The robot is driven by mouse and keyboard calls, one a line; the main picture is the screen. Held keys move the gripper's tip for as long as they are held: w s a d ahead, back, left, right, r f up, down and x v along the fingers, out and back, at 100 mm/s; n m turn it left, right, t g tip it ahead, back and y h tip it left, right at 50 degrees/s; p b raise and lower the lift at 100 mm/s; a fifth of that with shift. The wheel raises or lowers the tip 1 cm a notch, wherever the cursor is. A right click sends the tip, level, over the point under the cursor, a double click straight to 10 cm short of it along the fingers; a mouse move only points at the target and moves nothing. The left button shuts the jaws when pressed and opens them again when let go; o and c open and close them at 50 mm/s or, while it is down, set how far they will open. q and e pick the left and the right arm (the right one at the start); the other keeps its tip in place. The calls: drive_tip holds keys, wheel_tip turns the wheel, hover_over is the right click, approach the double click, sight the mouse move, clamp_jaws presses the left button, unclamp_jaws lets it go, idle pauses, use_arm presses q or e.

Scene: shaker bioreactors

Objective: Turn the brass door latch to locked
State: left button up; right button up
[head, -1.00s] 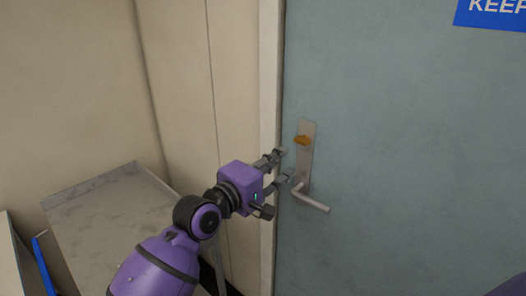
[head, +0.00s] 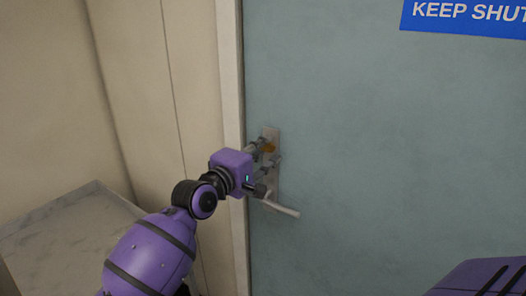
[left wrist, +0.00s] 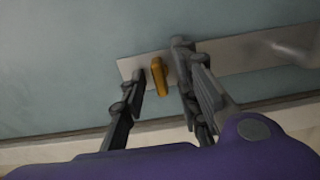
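The brass latch (head: 270,147) is on the upper part of a metal plate (head: 273,183) near the left edge of the grey-blue door (head: 390,170). It is partly hidden by my left gripper in the head view. In the left wrist view the latch (left wrist: 158,77) lies across the plate's length. My left gripper (head: 269,152) is at the plate, with its fingers spread. In the left wrist view, the latch shows between the two fingers (left wrist: 158,65), with a gap on each side. My right gripper is out of view.
A lever handle (head: 283,208) sticks out to the right from the plate, just below my left gripper. The door frame (head: 232,130) is close on the left. A grey surface (head: 70,235) is at lower left. A blue "KEEP SHUT" sign (head: 465,16) is higher on the door.

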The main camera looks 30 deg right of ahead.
use_arm(q)
drive_tip(key=shift+c, duration=0.5)
clamp_jaws()
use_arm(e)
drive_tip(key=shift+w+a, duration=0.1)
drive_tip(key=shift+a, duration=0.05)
